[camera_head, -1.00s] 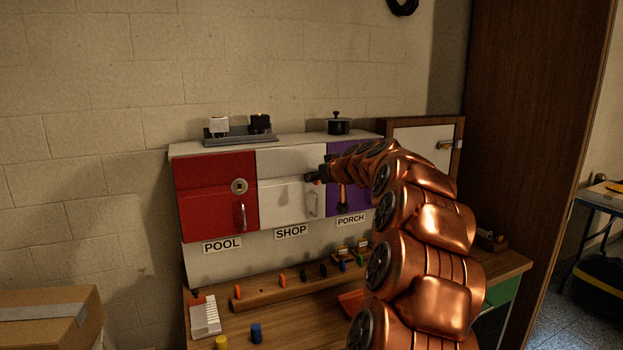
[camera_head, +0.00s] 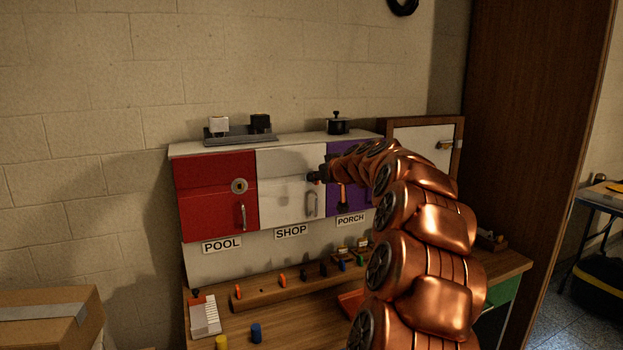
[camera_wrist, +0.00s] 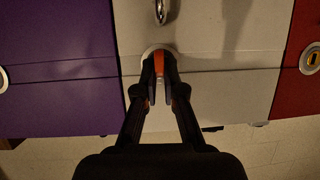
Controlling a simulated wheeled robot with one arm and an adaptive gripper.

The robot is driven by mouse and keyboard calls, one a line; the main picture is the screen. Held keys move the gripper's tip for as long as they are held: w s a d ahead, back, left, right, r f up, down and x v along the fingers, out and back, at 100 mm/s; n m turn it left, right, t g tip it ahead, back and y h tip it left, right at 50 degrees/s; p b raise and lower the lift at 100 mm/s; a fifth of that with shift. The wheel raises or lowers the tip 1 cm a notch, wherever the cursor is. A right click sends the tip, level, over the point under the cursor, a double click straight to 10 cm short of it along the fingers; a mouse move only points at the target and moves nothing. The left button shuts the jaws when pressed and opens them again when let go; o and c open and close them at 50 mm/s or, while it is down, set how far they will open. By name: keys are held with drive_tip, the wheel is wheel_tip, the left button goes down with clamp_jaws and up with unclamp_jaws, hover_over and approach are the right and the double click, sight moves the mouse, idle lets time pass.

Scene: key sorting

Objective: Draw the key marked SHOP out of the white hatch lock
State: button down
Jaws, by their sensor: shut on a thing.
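The white hatch (camera_head: 283,197) is the middle door, above the SHOP label (camera_head: 291,232), between the red and purple doors. My gripper (camera_head: 313,177) is in front of its upper right part. In the wrist view, my gripper (camera_wrist: 161,80) is shut on the orange head of a key (camera_wrist: 160,66), right at the pale round lock (camera_wrist: 149,53) of the white hatch. The fingers hide much of the key and part of the lock. No mark on the key can be read, and I cannot tell how deep it sits.
The red door (camera_head: 213,197) has a round lock and handle; the purple door (camera_head: 350,165) is partly behind my arm. A wooden key rack (camera_head: 262,292) with several coloured keys stands below on the bench. A box (camera_head: 48,318) is at lower left.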

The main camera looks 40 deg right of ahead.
drive_tip(key=shift+s, duration=0.15)
drive_tip(key=shift+s+a+b, duration=0.25)
drive_tip(key=shift+s+b, duration=0.2)
drive_tip(key=shift+s, duration=0.2)
drive_tip(key=shift+s+a+b, duration=0.2)
drive_tip(key=shift+s+b, duration=0.2)
drive_tip(key=shift+s, duration=0.25)
drive_tip(key=shift+s+a+b, duration=0.25)
drive_tip(key=shift+s+b, duration=0.2)
drive_tip(key=shift+s, duration=0.2)
